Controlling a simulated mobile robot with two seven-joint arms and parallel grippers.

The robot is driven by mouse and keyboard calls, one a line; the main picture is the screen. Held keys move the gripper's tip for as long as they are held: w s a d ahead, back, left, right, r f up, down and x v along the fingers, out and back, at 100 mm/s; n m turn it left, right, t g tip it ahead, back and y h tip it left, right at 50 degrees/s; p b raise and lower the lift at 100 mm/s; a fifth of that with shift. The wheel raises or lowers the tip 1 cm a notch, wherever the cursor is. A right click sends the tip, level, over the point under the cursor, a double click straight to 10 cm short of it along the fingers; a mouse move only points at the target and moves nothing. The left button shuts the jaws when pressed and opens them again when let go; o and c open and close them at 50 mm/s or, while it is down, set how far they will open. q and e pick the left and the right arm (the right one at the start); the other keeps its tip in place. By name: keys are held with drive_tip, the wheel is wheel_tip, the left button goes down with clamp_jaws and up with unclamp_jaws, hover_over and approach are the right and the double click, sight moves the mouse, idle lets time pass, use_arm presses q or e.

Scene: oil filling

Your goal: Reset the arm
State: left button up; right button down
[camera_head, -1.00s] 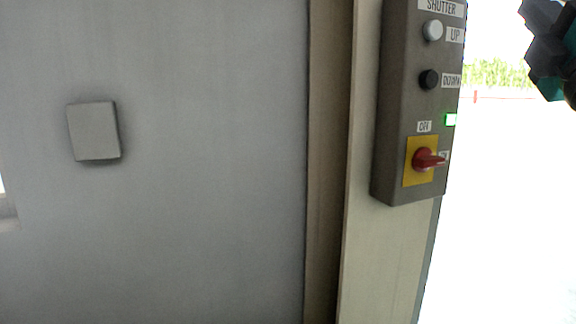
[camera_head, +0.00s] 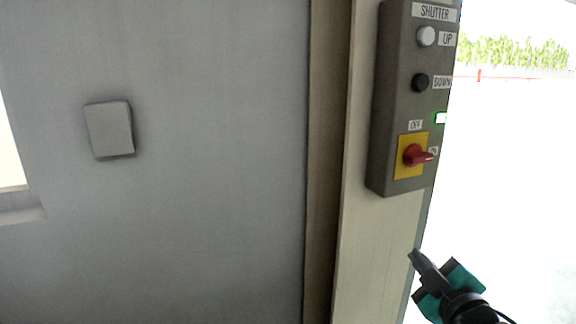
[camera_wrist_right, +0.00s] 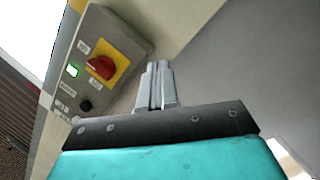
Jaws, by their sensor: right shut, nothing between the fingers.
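My right gripper (camera_head: 414,255) is at the lower right in the head view, below the shutter control box (camera_head: 386,110). It is shut with nothing between its fingers and is apart from the box. In the right wrist view the closed fingers (camera_wrist_right: 156,84) point toward the pale post and grey wall. The control box carries a white UP button (camera_head: 426,36), a black DOWN button (camera_head: 420,82) and a red rotary switch (camera_head: 413,155) on a yellow plate. A green light (camera_head: 440,118) is lit. The red switch (camera_wrist_right: 99,66) also shows in the wrist view. My left gripper is not in view.
The box is fixed to a pale post (camera_head: 370,250). A grey wall (camera_head: 220,160) with a small square plate (camera_head: 109,130) fills the left. A bright opening (camera_head: 500,180) lies to the right, with greenery (camera_head: 515,50) outside.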

use_arm(q)
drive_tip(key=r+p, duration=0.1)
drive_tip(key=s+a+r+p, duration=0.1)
drive_tip(key=p, duration=0.1)
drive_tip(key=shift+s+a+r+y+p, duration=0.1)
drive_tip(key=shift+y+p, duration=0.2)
use_arm(e)
drive_tip(key=s+a+f+m+g, duration=0.3)
drive_tip(key=s+f+m, duration=0.1)
drive_tip(key=s+f, duration=0.7)
drive_tip(key=s+a+f+m+g, duration=0.3)
drive_tip(key=s+f+m, duration=0.1)
drive_tip(key=s+f, duration=0.7)
drive_tip(key=shift+a+f+g, duration=0.2)
drive_tip(key=shift+f+g, duration=0.1)
drive_tip(key=shift+f, duration=0.15)
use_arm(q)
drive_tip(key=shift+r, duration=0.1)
use_arm(e)
drive_tip(key=c, duration=1.9)
unclamp_jaws()
